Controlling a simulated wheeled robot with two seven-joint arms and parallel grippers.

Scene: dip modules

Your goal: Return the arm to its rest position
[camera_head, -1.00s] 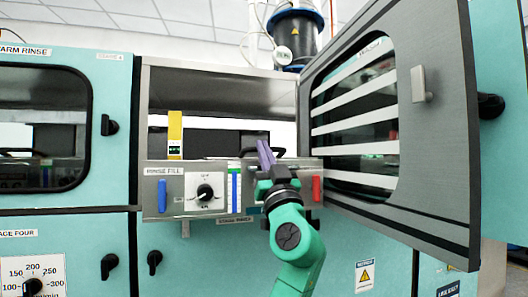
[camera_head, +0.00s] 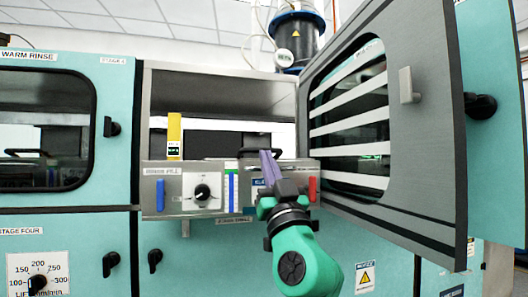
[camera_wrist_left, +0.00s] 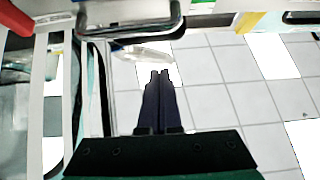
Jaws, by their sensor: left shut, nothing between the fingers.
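My left gripper (camera_head: 268,158) is in front of the open machine bay in the head view. Its purple fingers point up and slightly left, and they are closed together with nothing between them. The green arm link below it is mine. In the left wrist view the closed fingers (camera_wrist_left: 160,75) point away over the pale tiled surface. My right gripper is in neither view.
A grey door (camera_head: 418,150) with a striped window stands open to the right. The front panel (camera_head: 150,200) carries a knob (camera_head: 202,192), a blue handle (camera_head: 160,195) and a red handle (camera_head: 312,188). A yellow-topped device (camera_head: 174,130) stands left in the bay.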

